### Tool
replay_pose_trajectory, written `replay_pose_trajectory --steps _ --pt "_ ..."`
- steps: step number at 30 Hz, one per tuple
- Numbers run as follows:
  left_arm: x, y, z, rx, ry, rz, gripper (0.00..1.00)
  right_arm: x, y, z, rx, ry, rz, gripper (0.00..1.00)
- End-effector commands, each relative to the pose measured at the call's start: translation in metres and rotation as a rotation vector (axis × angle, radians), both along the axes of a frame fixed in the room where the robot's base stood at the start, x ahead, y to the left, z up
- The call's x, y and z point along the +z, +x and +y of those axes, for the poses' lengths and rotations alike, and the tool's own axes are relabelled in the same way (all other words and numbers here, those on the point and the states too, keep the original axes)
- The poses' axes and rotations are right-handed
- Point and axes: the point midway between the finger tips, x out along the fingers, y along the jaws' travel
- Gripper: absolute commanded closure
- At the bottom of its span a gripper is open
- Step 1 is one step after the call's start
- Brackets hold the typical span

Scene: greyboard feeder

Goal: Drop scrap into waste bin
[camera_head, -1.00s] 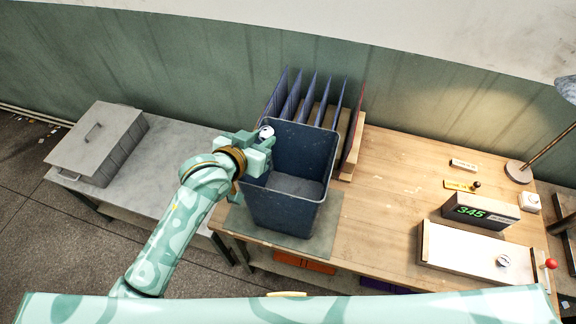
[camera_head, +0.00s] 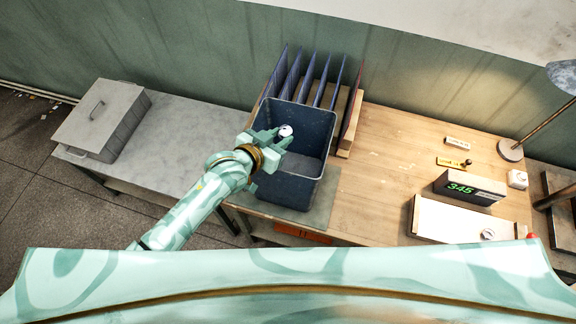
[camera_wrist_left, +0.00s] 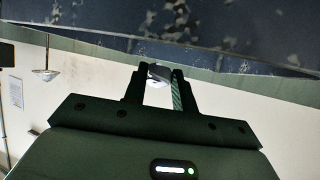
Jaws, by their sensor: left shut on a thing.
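The waste bin (camera_head: 300,188) is a dark blue-grey open box on a green mat at the left end of the wooden table. My left gripper (camera_head: 284,137) reaches over the bin's left rim, with its fingertips above the opening. It is shut on a small white and dark piece of scrap (camera_head: 286,130). In the left wrist view the scrap (camera_wrist_left: 159,74) sits between the two fingertips (camera_wrist_left: 160,79), with the bin's dark wall (camera_wrist_left: 200,25) across the top. The bin floor that shows looks empty. My right gripper is not in view.
A divider rack (camera_head: 350,122) stands behind the bin. A grey lidded box (camera_head: 103,119) sits on the left side table. A 345 display (camera_head: 470,187), a white tray (camera_head: 455,222) with a small round thing, and a lamp (camera_head: 511,149) stand at right. The table's middle is clear.

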Motion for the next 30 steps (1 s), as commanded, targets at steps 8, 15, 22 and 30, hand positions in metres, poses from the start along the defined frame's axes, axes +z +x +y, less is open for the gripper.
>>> replay_pose_trajectory --steps 8,15,22,30 --pt "-0.012 0.0 0.0 0.001 -0.001 -0.001 0.94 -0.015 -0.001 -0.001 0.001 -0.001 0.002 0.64" --pt "-0.011 0.0 0.0 0.001 0.0 -0.001 0.47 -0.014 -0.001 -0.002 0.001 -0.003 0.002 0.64" --pt "-0.011 0.0 0.0 0.001 0.0 -0.001 0.47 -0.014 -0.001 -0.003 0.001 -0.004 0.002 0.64" --pt "0.003 -0.023 0.017 0.0 0.0 0.0 0.47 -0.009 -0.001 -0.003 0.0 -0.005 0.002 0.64"
